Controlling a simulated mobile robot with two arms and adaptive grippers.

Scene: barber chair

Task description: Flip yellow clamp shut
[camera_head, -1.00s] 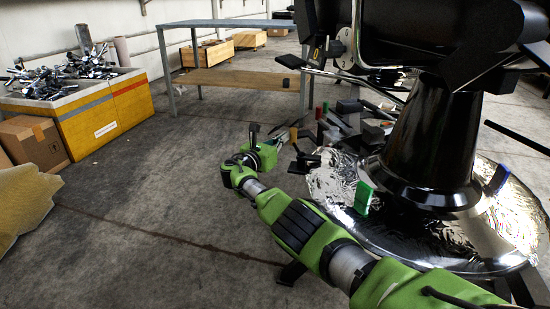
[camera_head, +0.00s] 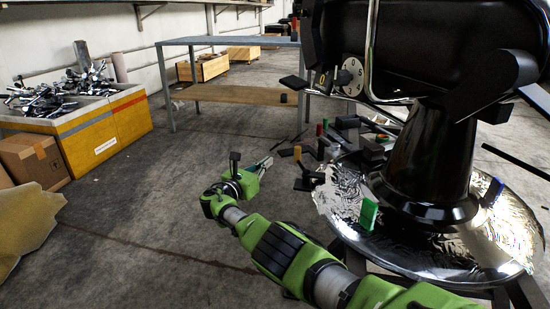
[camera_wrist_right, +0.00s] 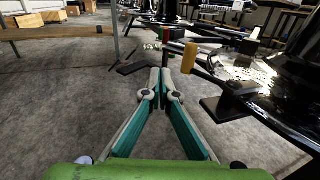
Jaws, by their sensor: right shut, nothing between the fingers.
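The yellow clamp handle (camera_head: 297,153) stands upright at the left side of the chair's base, close to the other clamp parts. In the right wrist view it is a short yellow-orange cylinder (camera_wrist_right: 189,58) just beyond and right of my fingertips. My right gripper (camera_head: 268,162) is shut and empty, a little left of the yellow handle and apart from it. Its two fingers meet at the tips (camera_wrist_right: 161,78) in the wrist view. A dark flat pad (camera_wrist_right: 226,105) lies to the right of the fingers. My left gripper is not in view.
A red handle (camera_head: 319,129) is behind the yellow one. A metal bench (camera_head: 230,89) stands behind.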

